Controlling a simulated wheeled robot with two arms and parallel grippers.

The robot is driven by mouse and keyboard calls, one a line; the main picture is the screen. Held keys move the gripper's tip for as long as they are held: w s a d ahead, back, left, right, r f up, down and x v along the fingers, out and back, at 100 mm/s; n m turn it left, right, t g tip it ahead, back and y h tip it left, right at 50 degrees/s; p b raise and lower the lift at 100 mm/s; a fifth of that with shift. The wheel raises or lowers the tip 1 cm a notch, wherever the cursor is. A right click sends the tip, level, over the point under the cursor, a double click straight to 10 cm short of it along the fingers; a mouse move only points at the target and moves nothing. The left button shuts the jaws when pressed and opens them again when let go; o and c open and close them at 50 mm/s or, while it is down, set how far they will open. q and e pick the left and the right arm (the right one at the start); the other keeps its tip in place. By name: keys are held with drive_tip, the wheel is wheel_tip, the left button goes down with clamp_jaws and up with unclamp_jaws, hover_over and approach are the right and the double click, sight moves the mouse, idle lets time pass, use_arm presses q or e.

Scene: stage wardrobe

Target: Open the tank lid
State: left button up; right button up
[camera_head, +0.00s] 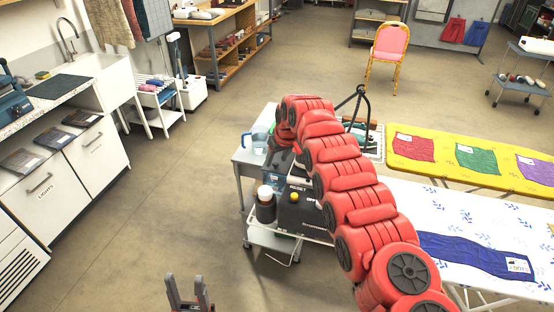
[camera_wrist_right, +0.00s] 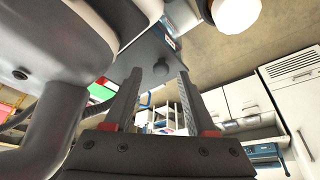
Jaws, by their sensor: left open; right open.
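A dark boxy machine with RESET and OFF lettering (camera_head: 300,212) stands on a small grey cart, partly behind my red right arm. No tank lid can be made out for certain in the head view. In the right wrist view, a small dark round knob (camera_wrist_right: 161,68) shows on a grey surface beyond the fingers; I cannot tell whether it belongs to the lid. My right gripper (camera_wrist_right: 155,98) is open and empty, its two fingers apart; the arm hides it in the head view. My left gripper (camera_head: 190,296) is open and empty over the floor at the bottom edge, away from the cart.
A dark bottle with a pale cap (camera_head: 265,205) stands at the cart's near left. An ironing board with blue cloth (camera_head: 475,255) stands to the right, a yellow board (camera_head: 468,158) behind. The floor left of the cart is clear.

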drive_tip(key=shift+a+f, duration=0.1)
drive_tip(key=shift+f, duration=0.25)
clamp_jaws()
idle(1.4)
